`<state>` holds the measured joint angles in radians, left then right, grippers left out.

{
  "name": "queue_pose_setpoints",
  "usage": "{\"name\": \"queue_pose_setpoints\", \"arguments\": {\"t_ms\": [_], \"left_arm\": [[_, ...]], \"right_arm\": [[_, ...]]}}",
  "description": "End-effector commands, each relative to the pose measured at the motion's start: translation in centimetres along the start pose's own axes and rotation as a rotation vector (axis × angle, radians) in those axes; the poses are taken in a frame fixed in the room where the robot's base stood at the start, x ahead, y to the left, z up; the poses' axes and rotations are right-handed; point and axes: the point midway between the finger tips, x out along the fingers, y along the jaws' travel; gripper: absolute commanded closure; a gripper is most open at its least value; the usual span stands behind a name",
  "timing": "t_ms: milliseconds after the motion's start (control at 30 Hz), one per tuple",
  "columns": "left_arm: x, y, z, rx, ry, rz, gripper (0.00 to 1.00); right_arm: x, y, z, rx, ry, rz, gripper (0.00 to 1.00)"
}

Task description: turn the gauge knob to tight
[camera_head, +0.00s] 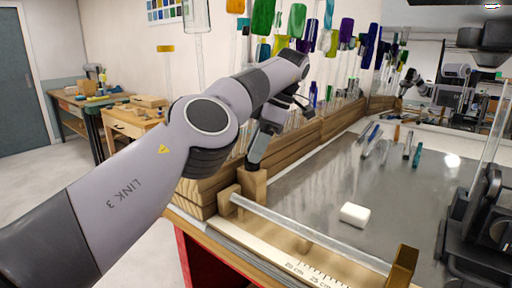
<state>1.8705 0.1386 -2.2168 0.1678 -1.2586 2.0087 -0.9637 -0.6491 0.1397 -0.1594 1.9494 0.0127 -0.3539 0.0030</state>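My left arm reaches in from the lower left. Its gripper (258,155) points down, with its tips at the top of an upright wooden block (253,187) at the far end of the gauge. I cannot tell if the tips touch that block, or how far apart they are. The gauge's ruler strip (300,268) runs along the front edge of the bench. A clear glass rod (310,234) lies above it, between a small wooden block (229,200) and a brass-coloured block (403,266). I cannot make out which part is the knob. My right gripper is not visible.
A white block (354,214) and several short glass rods (372,140) lie on the grey bench top (330,180). Wooden racks (310,135) line its left edge. A black device (485,235) stands at the right. Coloured glass pieces (263,17) hang behind.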

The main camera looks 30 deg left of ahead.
Motion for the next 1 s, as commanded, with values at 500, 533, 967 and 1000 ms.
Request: {"name": "queue_pose_setpoints", "arguments": {"t_ms": [500, 533, 967, 1000], "left_arm": [[0.08, -0.02, 0.0, 0.002, 0.002, -0.002, 0.62], [0.08, -0.02, 0.0, 0.003, 0.002, -0.002, 0.62], [0.09, -0.09, 0.0, 0.081, 0.0, 0.028, 0.62], [0.1, -0.08, -0.03, 0.094, 0.0, 0.034, 0.62]], "right_arm": [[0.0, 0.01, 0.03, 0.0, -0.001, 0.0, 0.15], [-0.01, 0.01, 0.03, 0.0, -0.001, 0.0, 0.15], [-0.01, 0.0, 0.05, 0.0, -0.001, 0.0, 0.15], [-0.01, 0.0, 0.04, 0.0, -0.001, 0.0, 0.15]]}}
